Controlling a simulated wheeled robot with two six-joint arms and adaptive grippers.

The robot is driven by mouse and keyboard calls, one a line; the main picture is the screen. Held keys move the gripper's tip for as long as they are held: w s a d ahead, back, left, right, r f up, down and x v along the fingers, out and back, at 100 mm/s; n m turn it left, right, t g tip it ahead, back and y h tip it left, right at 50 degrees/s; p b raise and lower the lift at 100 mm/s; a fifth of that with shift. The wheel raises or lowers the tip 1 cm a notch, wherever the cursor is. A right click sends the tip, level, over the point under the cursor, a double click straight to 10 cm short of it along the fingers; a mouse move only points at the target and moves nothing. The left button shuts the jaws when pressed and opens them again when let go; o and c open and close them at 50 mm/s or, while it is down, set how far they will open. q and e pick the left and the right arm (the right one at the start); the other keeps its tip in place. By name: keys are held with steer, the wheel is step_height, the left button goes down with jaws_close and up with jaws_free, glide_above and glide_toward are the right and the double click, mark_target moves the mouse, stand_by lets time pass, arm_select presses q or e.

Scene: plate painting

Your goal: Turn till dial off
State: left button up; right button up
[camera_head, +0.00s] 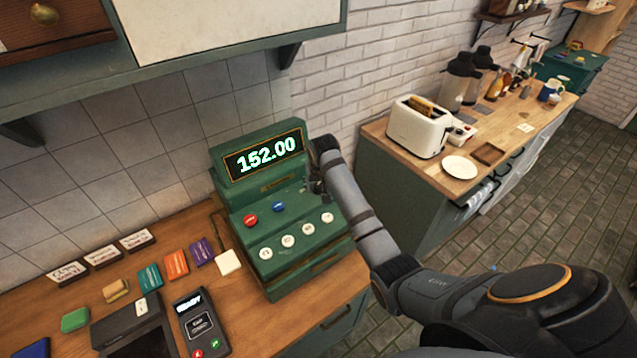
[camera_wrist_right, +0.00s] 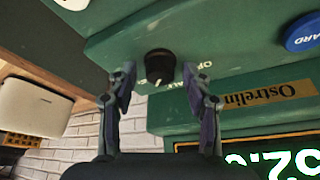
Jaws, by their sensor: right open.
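The green till (camera_head: 240,200) stands on the wooden counter, its display (camera_head: 264,156) lit and reading 152.00. In the right wrist view its black dial (camera_wrist_right: 158,64) sits on the green face, with small white lettering beside it and a pale mark on its lower edge. My right gripper (camera_wrist_right: 160,76) is open, with one fingertip on each side of the dial in the picture; I cannot tell whether they touch it. In the head view my right gripper (camera_head: 316,185) is at the till's right side, and the dial is hidden there. My left gripper is not in view.
The till front has red (camera_head: 250,220), blue (camera_head: 278,207) and several white buttons. A card reader (camera_head: 201,322) and coloured blocks lie left of the till. A toaster (camera_head: 418,127) and a white plate (camera_head: 459,167) stand on the side counter.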

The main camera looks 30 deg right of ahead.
steer(key=shift+c, duration=0.6)
jaws_close()
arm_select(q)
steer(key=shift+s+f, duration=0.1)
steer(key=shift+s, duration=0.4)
